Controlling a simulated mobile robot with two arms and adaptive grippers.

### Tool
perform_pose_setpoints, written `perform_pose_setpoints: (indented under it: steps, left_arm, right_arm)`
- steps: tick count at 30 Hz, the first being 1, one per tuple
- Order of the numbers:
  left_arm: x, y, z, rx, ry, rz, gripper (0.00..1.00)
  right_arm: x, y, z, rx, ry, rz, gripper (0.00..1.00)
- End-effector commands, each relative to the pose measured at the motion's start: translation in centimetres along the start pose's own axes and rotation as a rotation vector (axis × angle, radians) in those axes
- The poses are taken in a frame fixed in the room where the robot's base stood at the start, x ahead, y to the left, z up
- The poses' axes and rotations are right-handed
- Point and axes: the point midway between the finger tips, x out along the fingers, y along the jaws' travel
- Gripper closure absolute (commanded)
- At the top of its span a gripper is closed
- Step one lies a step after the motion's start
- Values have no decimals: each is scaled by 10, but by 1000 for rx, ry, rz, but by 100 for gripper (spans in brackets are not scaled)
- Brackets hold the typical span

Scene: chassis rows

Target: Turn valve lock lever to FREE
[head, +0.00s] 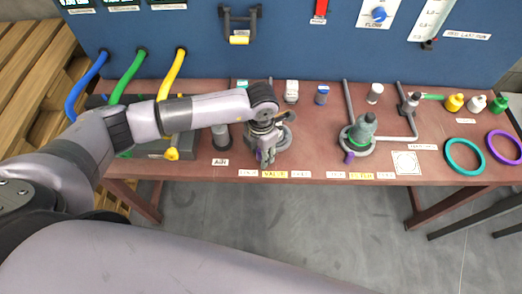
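My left gripper (266,155) points down over the left round fitting (284,137) on the brown bench, near the bench's front edge. A small purple piece (258,155), which looks like the valve lock lever, shows at the gripper's fingers. The fingers cover most of it, so I cannot tell if they touch or grip it. A yellow label (274,174), apparently reading VALVE, sits below with a white label on each side; their small print is hard to read. My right gripper is out of view.
A second round fitting (358,138) with a green-grey cone and its own purple lever (349,157) stands to the right. Blue, green and yellow hoses (170,75) run behind my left arm. Small bottles (454,102) and teal (464,156) and purple rings lie at the right.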

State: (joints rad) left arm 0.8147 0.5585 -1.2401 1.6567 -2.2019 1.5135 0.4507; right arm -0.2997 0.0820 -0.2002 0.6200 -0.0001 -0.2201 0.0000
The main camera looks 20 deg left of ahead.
Motion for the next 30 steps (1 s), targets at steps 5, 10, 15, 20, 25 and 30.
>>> perform_pose_setpoints:
  steps: [5,10,15,20,25,30]
  left_arm:
    - [1,0,0,0,0,0,63]
    - [1,0,0,0,0,0,69]
    - [1,0,0,0,0,0,80]
    - [1,0,0,0,0,0,91]
    - [1,0,0,0,0,0,100]
    - [0,0,0,-1,0,0,100]
  right_arm:
    - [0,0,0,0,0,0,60]
    - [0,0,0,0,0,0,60]
    - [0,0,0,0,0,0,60]
    - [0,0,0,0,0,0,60]
    - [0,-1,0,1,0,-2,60]
    - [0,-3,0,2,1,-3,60]
